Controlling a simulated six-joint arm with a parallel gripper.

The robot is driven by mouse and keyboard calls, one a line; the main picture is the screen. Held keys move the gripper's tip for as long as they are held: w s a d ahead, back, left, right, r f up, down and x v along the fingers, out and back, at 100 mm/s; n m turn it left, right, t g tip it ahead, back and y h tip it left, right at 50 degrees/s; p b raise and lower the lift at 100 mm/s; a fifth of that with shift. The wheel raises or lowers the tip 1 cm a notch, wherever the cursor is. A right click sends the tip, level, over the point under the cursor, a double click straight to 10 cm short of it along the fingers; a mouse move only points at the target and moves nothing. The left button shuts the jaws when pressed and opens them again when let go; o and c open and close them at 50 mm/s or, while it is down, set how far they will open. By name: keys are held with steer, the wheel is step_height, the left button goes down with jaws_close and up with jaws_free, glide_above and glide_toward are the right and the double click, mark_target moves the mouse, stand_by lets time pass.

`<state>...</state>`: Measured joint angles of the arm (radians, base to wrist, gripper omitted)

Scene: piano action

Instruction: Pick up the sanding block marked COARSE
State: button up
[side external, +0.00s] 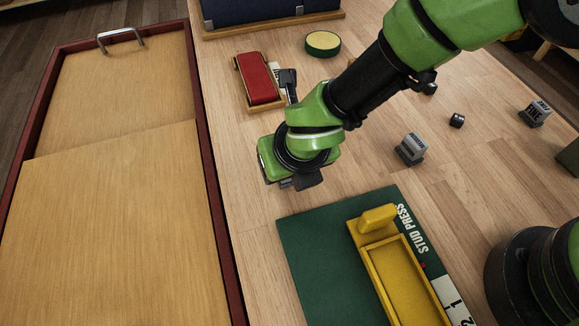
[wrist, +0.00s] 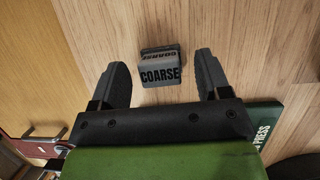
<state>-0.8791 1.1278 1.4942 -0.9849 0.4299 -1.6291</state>
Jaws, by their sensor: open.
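The sanding block marked COARSE (wrist: 160,74) is dark grey with black lettering on its top and side. In the wrist view it sits on the wooden bench, in line with the gap between my two fingers. My gripper (wrist: 160,66) is open, one finger on each side of the block in that view, with visible space on both sides. I cannot tell how high the fingers are above the bench. In the side external view my gripper (side external: 293,182) points down left of the middle, and I cannot make out the COARSE block there.
Another grey sanding block (side external: 410,148) stands right of my gripper; one marked FINE (side external: 535,113) is farther right. A green STUD PRESS mat (side external: 310,250) with a yellow fixture (side external: 395,275) lies in front. A red-topped piece (side external: 257,79) is behind. A large wooden tray (side external: 110,200) fills the left.

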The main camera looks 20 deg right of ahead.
steer(key=shift+w+f, duration=0.2)
steer(key=shift+f, duration=0.25)
steer(key=c, duration=1)
